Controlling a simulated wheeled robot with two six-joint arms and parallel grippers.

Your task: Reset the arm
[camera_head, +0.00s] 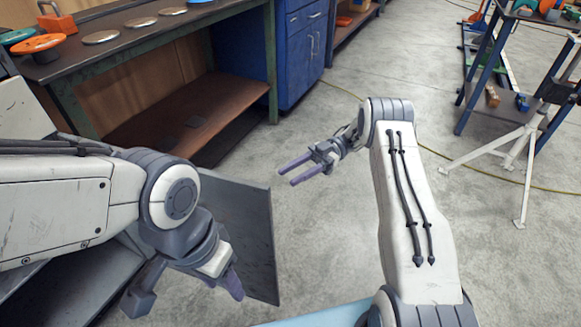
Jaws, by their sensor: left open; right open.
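My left arm comes in from the left edge, and its gripper (232,284) points down at the lower left, in front of a dark grey panel. Its fingers are partly hidden by the wrist, and I see nothing held in it. My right arm rises from the bottom, right of the middle. Its gripper (285,177) points left over bare floor, with its two purple-grey fingers apart and nothing between them.
A workbench (160,45) with flanges and discs on top stands at the upper left. A blue cabinet (300,50) is beside it. A white tripod stand (527,140) and a blue-legged table stand at the right. The dark panel (240,220) is close to my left gripper. Concrete floor between is clear.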

